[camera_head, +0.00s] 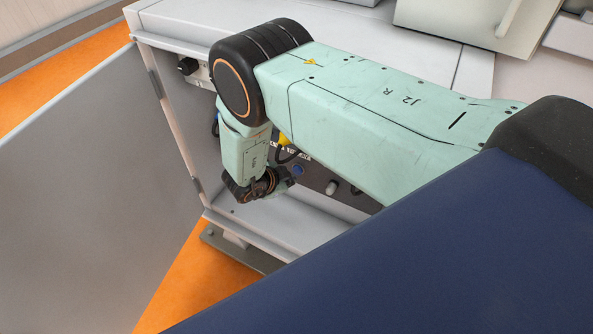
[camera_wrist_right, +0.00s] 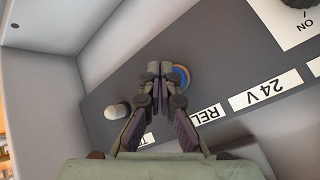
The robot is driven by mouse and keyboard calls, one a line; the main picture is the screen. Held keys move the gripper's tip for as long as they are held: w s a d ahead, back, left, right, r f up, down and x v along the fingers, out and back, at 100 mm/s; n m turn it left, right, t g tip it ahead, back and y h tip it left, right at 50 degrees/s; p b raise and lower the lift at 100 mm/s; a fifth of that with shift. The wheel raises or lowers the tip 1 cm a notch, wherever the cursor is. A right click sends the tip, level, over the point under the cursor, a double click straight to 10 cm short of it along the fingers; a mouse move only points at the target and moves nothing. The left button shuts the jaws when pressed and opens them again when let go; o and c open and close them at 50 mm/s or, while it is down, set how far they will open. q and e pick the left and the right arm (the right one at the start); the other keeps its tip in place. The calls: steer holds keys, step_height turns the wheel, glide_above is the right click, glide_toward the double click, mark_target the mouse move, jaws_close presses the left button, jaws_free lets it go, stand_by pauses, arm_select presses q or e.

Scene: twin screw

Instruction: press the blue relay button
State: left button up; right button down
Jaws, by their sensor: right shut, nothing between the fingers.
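The blue relay button (camera_wrist_right: 183,74) is a round blue cap with an orange-brown rim on a dark panel (camera_wrist_right: 215,52) in the right wrist view. The gripper's fingers hide its left part. The head view also shows a small blue spot, the button (camera_head: 298,170), on the dark panel inside the open cabinet. My right gripper (camera_wrist_right: 160,68) is shut and empty, its fingertips together over the button's left side. Whether they touch it cannot be told. In the head view my right gripper (camera_head: 282,181) is inside the cabinet, just left of the button. My left gripper is not in view.
White labels reading "REL" (camera_wrist_right: 207,114) and "24 V" (camera_wrist_right: 265,91) lie on the panel. A pale knob (camera_wrist_right: 117,111) sits left of the fingers. The cabinet door (camera_head: 95,195) stands open at left.

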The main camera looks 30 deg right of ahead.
steer(key=s+a, duration=0.1)
steer(key=a+p, duration=0.1)
steer(key=a, duration=0.1)
steer(key=s+a, duration=0.1)
steer(key=shift+s+a+p, duration=0.15)
steer(key=shift+s+p, duration=0.15)
stand_by(0.8)
